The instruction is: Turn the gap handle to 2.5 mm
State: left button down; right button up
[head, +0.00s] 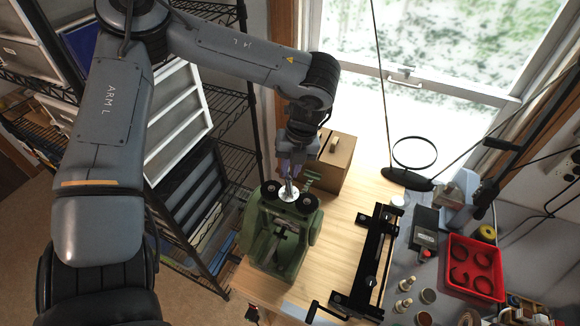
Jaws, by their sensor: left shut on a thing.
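The green rolling mill (265,243) stands on the wooden workbench near its left edge, with two black knobs on top. A silvery disc (288,193), which looks like the gap handle's dial, lies between the knobs. My left gripper (289,183) comes down from above onto the middle of the mill's top and is shut on the gap handle. The fingers hide most of the handle, and the gap reading is too small to make out. My right gripper is out of the picture.
A brown wooden box (335,160) stands just behind the mill. A black rail-like frame (370,262) lies to the right, and a red tray (474,266) holds dark rings. A wire shelf rack (215,255) stands left of the bench. Bare bench top (340,235) shows between mill and frame.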

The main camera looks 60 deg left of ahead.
pick_arm(q)
jog(key=shift+m, duration=0.3)
jog(key=shift+w+d+m+t+y+b, duration=0.1)
jog(key=shift+d+m+t+y+b, duration=0.4)
jog(key=shift+m, duration=1.25)
jog(key=shift+w+d+m+g+h+b, duration=0.1)
jog(key=shift+m+b, duration=0.75)
jog(key=shift+m, duration=0.85)
jog(key=shift+w+d+m+t+y+b, duration=0.1)
jog(key=shift+d+m+t+y+b, duration=0.4)
jog(key=shift+m, duration=1.25)
jog(key=shift+a+r, duration=0.1)
jog(key=shift+a, duration=0.1)
jog(key=c, duration=1.4)
grip_release()
jog(key=shift+c, duration=0.2)
jog(key=o, duration=0.3)
jog(key=shift+s, duration=0.15)
jog(key=shift+o, duration=0.2)
